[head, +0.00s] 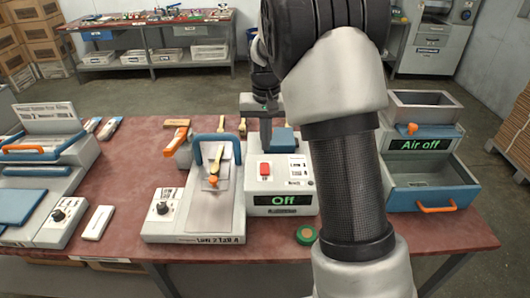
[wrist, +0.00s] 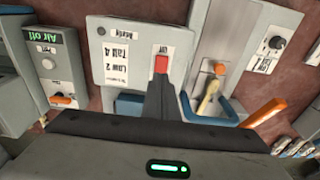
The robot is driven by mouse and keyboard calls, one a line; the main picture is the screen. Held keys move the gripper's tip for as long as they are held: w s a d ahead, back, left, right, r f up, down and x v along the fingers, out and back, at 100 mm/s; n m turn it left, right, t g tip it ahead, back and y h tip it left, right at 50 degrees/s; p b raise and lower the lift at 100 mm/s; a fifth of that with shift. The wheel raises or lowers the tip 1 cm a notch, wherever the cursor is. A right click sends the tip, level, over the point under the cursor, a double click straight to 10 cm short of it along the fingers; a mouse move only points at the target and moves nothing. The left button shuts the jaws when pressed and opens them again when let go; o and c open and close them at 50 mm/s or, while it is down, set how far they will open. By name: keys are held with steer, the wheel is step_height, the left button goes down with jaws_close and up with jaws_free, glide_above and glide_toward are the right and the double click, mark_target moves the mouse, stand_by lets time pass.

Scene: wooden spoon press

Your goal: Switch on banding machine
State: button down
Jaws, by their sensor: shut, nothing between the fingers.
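The white machine (head: 282,172) with a red switch (head: 265,170) stands in the middle of the table. Its front display (head: 283,200) reads "Off" in green. I take this to be the banding machine, though its name is not legible. My gripper (head: 266,143) is shut and empty, pointing down over the machine, behind the red switch in the head view. In the wrist view the closed fingertips (wrist: 161,80) overlap the lower edge of the red switch (wrist: 161,64). I cannot tell whether they touch it.
Just left is a press (head: 206,200) with a blue handle, holding a wooden spoon. To the right stands a grey unit (head: 420,165) reading "Air off". A machine with an orange handle (head: 35,149) is at far left. A green roll (head: 306,235) lies near the front edge.

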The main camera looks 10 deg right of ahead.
mark_target(265, 165)
steer(key=r, duration=0.5)
steer(key=shift+s, duration=0.2)
steer(key=m+b, duration=0.2)
steer(key=m, duration=0.7)
steer(key=m+b, duration=0.2)
steer(key=m, duration=0.7)
steer(key=shift+w+r+t, duration=0.15)
steer(key=shift+w+t, duration=0.05)
steer(key=shift+t, duration=0.2)
steer(key=f, duration=0.4)
steer(key=w+f+b, duration=0.1)
steer(key=f, duration=0.4)
steer(key=w+f, duration=0.1)
steer(key=f, duration=0.4)
steer(key=shift+d, duration=0.15)
steer(key=shift+r, duration=0.1)
